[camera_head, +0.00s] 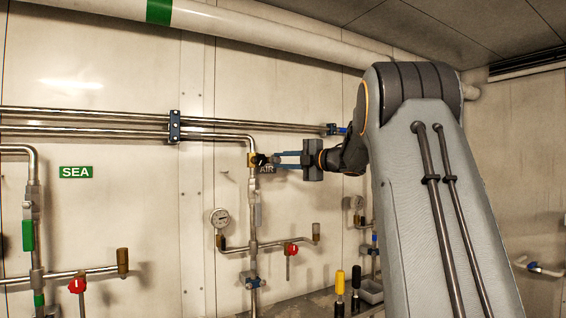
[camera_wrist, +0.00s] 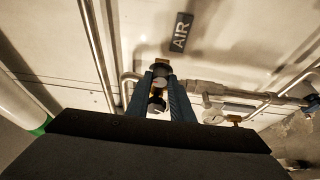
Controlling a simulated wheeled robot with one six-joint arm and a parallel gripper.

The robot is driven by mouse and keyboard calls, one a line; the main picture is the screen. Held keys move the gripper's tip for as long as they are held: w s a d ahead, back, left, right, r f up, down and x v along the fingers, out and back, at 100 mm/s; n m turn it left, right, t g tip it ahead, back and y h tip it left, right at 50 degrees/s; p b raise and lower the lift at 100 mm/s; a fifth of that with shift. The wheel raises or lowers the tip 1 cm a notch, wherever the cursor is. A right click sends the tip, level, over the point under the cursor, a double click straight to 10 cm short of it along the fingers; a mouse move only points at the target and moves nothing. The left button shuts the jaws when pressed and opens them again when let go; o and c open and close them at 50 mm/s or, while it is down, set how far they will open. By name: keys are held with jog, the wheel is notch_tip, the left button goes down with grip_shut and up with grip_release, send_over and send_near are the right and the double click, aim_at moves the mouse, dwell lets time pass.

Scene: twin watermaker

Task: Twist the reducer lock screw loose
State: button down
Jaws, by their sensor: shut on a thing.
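The pressure reducer (camera_head: 252,159) is a small brass-coloured body on the vertical steel pipe, just left of the AIR label. Its lock screw (camera_head: 261,160) shows as a small dark knob on the side facing my gripper (camera_head: 272,160). The gripper reaches in from the right, with its two blue fingers shut on the lock screw. In the wrist view, the fingers (camera_wrist: 161,84) stand on both sides of a dark and pale round part, with a brass-coloured piece beyond it. The fingers hide part of the screw, and its thread cannot be made out.
A pressure gauge (camera_head: 220,218) and a red-handled valve (camera_head: 291,249) sit below on the pipework. Yellow-topped and black-topped handles (camera_head: 340,282) stand at the lower right.

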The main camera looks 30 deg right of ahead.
dwell(0.4)
jog(key=c, duration=1.6)
grip_release()
jog(key=shift+o, duration=0.2)
jog(key=b+v, duration=0.2)
jog(key=v, duration=0.5)
jog(key=shift+s, duration=0.4)
jog(key=shift+w, duration=0.1)
